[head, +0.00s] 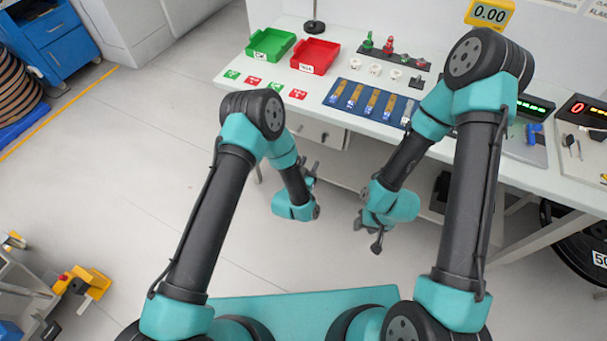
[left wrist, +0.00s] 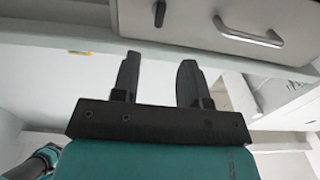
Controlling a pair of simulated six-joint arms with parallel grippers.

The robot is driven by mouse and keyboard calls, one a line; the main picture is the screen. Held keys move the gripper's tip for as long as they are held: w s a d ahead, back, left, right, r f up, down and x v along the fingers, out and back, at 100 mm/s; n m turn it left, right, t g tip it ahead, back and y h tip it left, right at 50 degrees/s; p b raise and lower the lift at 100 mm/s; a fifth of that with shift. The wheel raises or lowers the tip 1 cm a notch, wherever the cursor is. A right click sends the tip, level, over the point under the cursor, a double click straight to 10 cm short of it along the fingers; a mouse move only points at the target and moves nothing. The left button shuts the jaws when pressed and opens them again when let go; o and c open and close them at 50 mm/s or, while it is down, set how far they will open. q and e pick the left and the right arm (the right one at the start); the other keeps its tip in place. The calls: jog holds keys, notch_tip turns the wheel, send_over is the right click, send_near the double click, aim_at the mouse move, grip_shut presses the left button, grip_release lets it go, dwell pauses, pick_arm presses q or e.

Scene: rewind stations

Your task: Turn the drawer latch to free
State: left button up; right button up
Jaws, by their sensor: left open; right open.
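The drawer (left wrist: 190,22) has a pale front and hangs under the workbench; in the head view its front (head: 318,132) shows below the table edge. The drawer latch (left wrist: 160,13) is a small dark tab, standing roughly upright on the drawer front, left of the grey bar handle (left wrist: 250,35). My left gripper (left wrist: 160,65) is open and empty, its two fingers pointing toward the drawer just below the latch, apart from it. In the head view my left gripper (head: 312,173) is below the drawer. My right gripper (head: 368,232) is open and empty, in front of the bench.
The table edge overhangs the drawer. Open floor (head: 110,170) lies to the left.

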pick_arm(q)
jog(key=shift+v, duration=2.4)
jog(key=s+a+f+n+g+y, duration=0.2)
jog(key=s+a+g, duration=0.15)
jog(key=a, duration=0.45)
jog(key=s+a+f+n+g+y, duration=0.2)
jog(key=a+g, duration=0.2)
jog(key=a, duration=0.4)
jog(key=s+a+r+n+g+y, duration=0.1)
jog(key=s+a+r+n+g, duration=0.1)
jog(key=s+a+g, duration=0.5)
jog(key=s+a+n, duration=0.1)
jog(key=s+a, duration=0.2)
jog(key=s, duration=0.4)
jog(key=shift+s+a+n, duration=0.15)
jog(key=shift+a+n, duration=0.25)
jog(key=shift+r+g, duration=0.1)
jog(key=shift+g, duration=0.15)
